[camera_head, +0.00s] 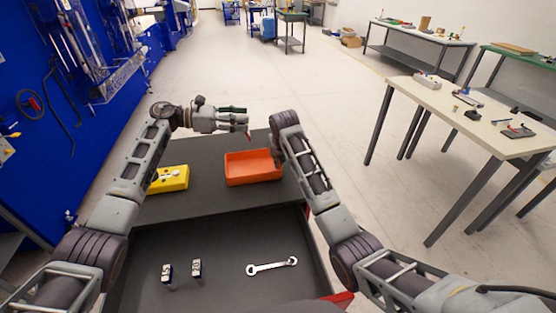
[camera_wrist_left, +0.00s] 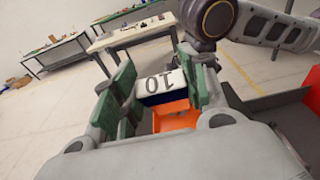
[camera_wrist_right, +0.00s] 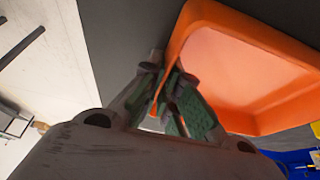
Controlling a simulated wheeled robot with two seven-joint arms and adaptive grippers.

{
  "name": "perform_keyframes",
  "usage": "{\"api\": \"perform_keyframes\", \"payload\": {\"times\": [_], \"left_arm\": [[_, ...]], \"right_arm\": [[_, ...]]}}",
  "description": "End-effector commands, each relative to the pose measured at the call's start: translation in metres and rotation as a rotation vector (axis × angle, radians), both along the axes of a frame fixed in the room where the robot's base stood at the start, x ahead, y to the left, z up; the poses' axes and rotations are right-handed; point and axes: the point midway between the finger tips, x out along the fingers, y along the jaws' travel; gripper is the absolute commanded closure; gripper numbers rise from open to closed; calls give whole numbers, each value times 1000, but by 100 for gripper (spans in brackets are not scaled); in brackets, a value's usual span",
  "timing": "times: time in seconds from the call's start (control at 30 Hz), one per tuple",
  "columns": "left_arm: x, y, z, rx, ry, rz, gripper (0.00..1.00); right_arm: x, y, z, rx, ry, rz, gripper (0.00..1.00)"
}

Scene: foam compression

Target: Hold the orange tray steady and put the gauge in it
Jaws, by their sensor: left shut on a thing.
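The orange tray (camera_head: 253,180) lies on the dark upper surface; its corner and floor show in the right wrist view (camera_wrist_right: 245,70). My left gripper (camera_head: 238,116) is above and behind the tray. The gauge is not clear in the head view. My right gripper (camera_wrist_right: 167,95) is shut on the tray's wall, one finger on each side; in the head view the arm hides most of it.
A yellow case (camera_head: 170,180) lies left of the tray. A white table (camera_head: 470,110) stands apart at the right.

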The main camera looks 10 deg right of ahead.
Motion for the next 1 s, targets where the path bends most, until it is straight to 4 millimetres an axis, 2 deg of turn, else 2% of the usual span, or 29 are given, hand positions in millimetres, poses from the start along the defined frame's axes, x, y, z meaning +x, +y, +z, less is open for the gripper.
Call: {"api": "perform_keyframes", "payload": {"times": [1.0], "left_arm": [[0, 0, -40, -1, 1, 1, 87]], "right_arm": [[0, 0, 0, 0, -1, 0, 100]]}}
